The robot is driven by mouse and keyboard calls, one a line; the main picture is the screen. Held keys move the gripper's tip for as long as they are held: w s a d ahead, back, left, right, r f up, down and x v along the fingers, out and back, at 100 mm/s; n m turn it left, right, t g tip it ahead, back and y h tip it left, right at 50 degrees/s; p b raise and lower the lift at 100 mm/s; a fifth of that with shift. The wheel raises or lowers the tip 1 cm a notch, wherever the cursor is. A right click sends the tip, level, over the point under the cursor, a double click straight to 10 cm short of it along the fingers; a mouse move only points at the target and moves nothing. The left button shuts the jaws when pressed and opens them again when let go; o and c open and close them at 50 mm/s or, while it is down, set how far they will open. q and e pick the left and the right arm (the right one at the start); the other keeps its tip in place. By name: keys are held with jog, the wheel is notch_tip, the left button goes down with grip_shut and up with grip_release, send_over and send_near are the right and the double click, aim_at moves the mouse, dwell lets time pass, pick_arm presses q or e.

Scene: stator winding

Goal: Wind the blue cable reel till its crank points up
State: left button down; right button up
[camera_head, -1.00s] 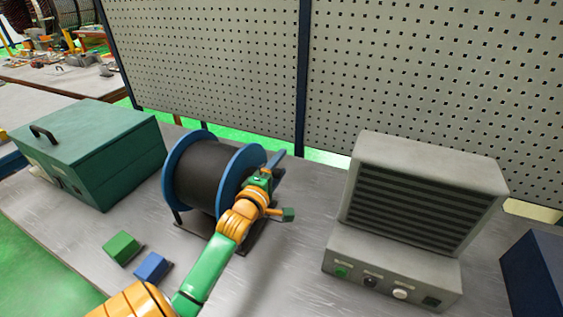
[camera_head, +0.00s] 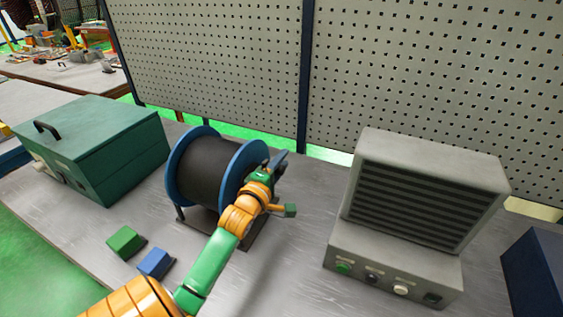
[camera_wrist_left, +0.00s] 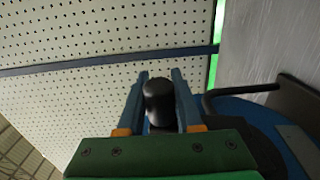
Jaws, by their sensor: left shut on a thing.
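The blue cable reel (camera_head: 176,182), wound with dark cable, stands on its dark base on the grey table, left of centre. My left gripper (camera_head: 277,161) is at the reel's right side, near the far flange. In the left wrist view, its two blue-grey fingers (camera_wrist_left: 159,88) are shut on the crank's black handle (camera_wrist_left: 158,101). The reel's blue flange (camera_wrist_left: 237,106) and a dark bent bar (camera_wrist_left: 243,91) show at the right there. My gripper and wrist hide most of the crank in the head view, so its exact angle is hard to tell. My right gripper is out of view.
A green toolbox (camera_head: 105,150) stands left of the reel. A green block (camera_head: 124,241) and a blue block (camera_head: 155,263) lie in front. A grey vented machine (camera_head: 415,200) stands right, a dark blue box (camera_head: 538,270) beyond it. A pegboard (camera_head: 420,75) rises behind.

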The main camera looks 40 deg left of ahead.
aim_at(236, 179)
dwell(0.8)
pick_arm(q)
jog(key=t+b, duration=0.1)
jog(key=s+t+b, duration=0.1)
jog(key=b, duration=0.1)
jog(key=shift+s+d+r+y, duration=0.15)
jog(key=shift+d+r+y, duration=0.05)
jog(key=shift+r+y, duration=0.2)
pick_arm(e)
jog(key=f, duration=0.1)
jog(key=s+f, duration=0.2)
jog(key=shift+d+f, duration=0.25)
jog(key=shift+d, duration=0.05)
pick_arm(q)
jog(key=c, duration=0.6)
grip_release()
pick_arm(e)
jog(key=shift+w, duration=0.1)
pick_arm(q)
jog(key=b+v, duration=0.2)
jog(key=v, duration=0.5)
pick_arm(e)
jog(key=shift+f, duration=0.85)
